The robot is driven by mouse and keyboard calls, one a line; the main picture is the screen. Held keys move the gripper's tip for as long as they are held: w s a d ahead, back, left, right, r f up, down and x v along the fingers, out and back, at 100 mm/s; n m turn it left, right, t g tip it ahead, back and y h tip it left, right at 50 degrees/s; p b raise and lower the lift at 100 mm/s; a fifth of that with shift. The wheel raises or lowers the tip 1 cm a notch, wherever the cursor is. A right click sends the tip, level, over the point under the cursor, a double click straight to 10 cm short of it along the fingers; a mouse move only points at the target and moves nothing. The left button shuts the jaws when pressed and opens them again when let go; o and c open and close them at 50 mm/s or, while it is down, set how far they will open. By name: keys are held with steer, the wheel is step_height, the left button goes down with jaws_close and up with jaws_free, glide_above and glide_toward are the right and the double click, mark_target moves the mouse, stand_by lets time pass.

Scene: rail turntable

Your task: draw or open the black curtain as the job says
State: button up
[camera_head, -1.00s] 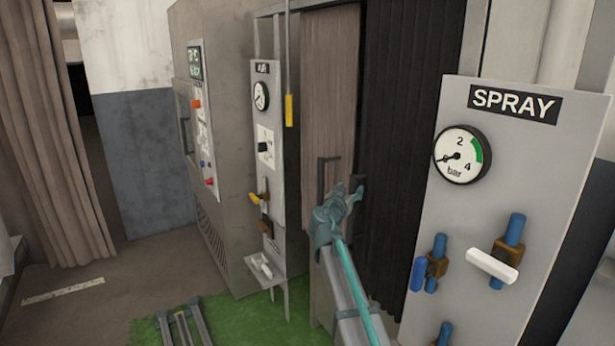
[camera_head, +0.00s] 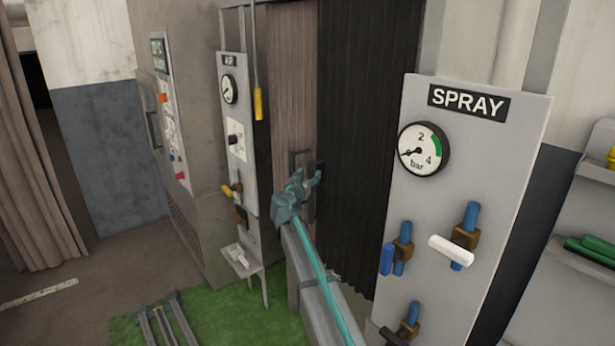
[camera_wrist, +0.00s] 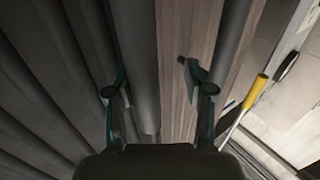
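The black curtain (camera_head: 370,130) hangs in pleats from above, right of a brown wood-grained panel (camera_head: 292,80). Its dark folds fill the left of the wrist view (camera_wrist: 60,75). A dark upright handle (camera_head: 319,195) shows at the curtain's left edge. My teal gripper (camera_head: 312,178) is in front of the seam between panel and curtain. In the wrist view my gripper (camera_wrist: 157,92) has its fingers wide apart, with a smooth grey upright piece (camera_wrist: 143,60) and part of the panel showing between them. I cannot tell whether either finger touches anything.
A grey SPRAY panel (camera_head: 448,240) with a gauge and blue valves stands close on the right. A narrow gauge panel (camera_head: 236,150) and a grey cabinet (camera_head: 190,60) stand left.

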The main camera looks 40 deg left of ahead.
steer(key=b+v, duration=0.8)
steer(key=v, duration=0.4)
steer(key=shift+s, duration=0.2)
stand_by(0.7)
steer(key=shift+f+b, duration=0.15)
steer(key=shift+b, duration=0.7)
steer(key=w+a+f+p, duration=0.1)
steer(key=w+f+p, duration=0.1)
steer(key=w, duration=0.3)
steer(key=w+a+f+p, duration=0.2)
steer(key=w+p, duration=0.3)
steer(key=w, duration=0.1)
steer(key=shift+f, duration=0.35)
